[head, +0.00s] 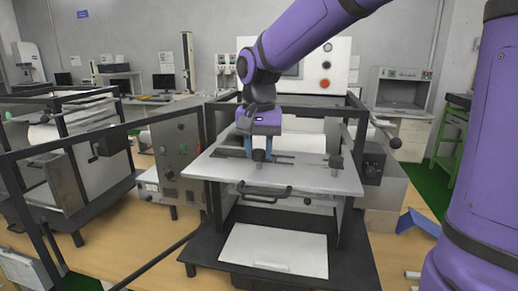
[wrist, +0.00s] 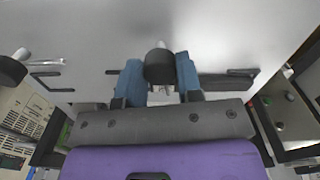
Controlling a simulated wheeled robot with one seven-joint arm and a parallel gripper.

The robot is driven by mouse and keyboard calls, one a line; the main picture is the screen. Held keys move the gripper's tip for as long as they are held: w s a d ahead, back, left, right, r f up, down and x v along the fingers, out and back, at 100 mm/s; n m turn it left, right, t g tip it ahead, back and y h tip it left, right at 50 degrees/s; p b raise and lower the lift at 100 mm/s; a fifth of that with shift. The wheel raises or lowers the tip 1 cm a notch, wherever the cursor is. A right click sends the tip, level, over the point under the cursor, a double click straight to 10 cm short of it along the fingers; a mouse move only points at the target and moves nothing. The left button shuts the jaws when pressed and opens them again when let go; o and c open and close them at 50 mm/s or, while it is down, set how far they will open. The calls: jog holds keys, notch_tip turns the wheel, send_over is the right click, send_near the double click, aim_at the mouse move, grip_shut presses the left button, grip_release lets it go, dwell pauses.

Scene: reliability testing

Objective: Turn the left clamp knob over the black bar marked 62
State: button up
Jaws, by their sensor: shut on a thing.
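The left clamp knob (head: 259,155) is a black knob on the grey top plate of the test rig. It also shows in the wrist view (wrist: 160,65), between the two blue fingers. My gripper (head: 259,146) points down from above and is shut on this knob; its fingers also flank the knob in the wrist view (wrist: 160,78). A dark bar (head: 284,159) runs along the plate by the knob, partly hidden by the gripper. The number 62 cannot be read.
A second black knob (head: 335,162) stands to the right on the grey top plate (head: 310,180). A black handle (head: 265,191) is at the plate's front. A dark frame surrounds the rig, and a control panel (head: 325,62) stands behind. A white sheet (head: 275,250) lies below.

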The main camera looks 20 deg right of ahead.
aim_at(259, 151)
jog(key=shift+m, duration=0.9)
jog(key=o, duration=0.9)
jog(key=shift+o, duration=0.2)
notch_tip(259, 151, up, 11)
